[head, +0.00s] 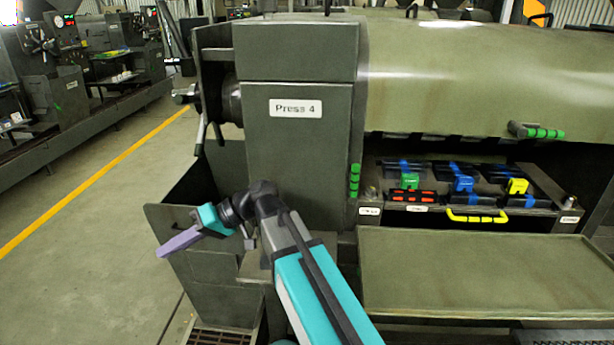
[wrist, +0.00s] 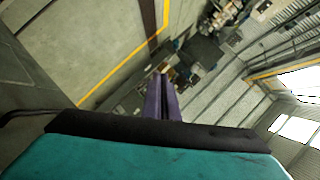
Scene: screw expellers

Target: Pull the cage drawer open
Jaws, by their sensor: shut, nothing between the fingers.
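The cage drawer (head: 455,207) sits in the opening of the press, below the rounded green cover. Its front has a yellow handle (head: 476,216) and small white labels. Tools with green, blue and yellow parts lie on top of it. It appears pushed in, though I cannot tell exactly how far. My gripper (head: 178,242) is at the left of the press, well apart from the handle, and points left. Its purple fingers are shut and empty; they also show in the wrist view (wrist: 162,98), aimed at the floor and far machines.
The Press 4 housing (head: 297,150) stands between my gripper and the drawer. A flat green tray (head: 490,275) lies below the drawer. A green grip (head: 540,132) is on the cover and another (head: 354,181) on the housing edge. Open floor (head: 110,240) lies to the left.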

